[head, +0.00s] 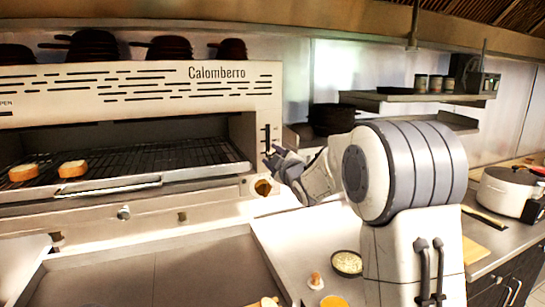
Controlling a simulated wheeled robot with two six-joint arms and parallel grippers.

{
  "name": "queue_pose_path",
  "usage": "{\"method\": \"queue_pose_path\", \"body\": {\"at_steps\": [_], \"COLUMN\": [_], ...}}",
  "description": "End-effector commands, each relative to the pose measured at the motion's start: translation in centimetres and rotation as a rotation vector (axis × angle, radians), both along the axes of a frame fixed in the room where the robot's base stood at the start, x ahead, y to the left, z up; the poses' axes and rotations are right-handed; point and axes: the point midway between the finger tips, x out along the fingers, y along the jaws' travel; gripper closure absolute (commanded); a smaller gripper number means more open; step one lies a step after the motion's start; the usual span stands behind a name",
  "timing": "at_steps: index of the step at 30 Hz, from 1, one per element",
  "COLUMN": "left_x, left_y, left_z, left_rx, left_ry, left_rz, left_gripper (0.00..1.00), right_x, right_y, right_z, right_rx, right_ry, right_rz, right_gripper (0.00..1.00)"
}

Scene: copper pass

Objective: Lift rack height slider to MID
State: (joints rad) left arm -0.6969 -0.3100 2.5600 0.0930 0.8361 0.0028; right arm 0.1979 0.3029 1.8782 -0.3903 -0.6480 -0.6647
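The Calomberro oven (180,78) stands at the left with its wide front open. Its rack (130,165) sits low in the opening. The rack height slider's upright dark slot (267,133) with small marks is on the panel right of the opening. My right gripper (272,156) reaches in from the right, its fingertips at the lower end of the slot. The slider's knob cannot be made out apart from the fingertips, and whether they are closed on it or only beside it is unclear. My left gripper is out of view.
Two bread slices (72,168) (24,172) lie on the rack. A brass-coloured knob (262,187) sits just below my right gripper. A small bowl (347,263) is on the counter, and a white pot (508,190) stands at the far right. Dark pans line the oven top.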

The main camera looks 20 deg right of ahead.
Motion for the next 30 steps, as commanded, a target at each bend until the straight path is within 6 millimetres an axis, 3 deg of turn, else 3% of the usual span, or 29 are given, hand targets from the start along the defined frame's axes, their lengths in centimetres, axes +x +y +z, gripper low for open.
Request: {"method": "queue_pose_path", "body": {"at_steps": [1, 2, 30], "left_x": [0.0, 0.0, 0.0], "left_y": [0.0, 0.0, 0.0], "left_z": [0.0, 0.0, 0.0], "left_rx": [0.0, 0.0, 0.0], "left_ry": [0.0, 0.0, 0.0], "left_rz": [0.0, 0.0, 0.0], "left_gripper": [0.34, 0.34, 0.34], "right_x": [-0.01, -0.01, -0.03], "right_y": [0.01, 0.02, 0.03], "right_z": [-0.02, -0.01, -0.04], "right_rx": [0.0, 0.0, 0.0], "right_ry": [0.001, 0.001, 0.002], "right_rz": [0.001, 0.001, 0.001], "right_gripper": [0.9, 1.0, 1.0]}}
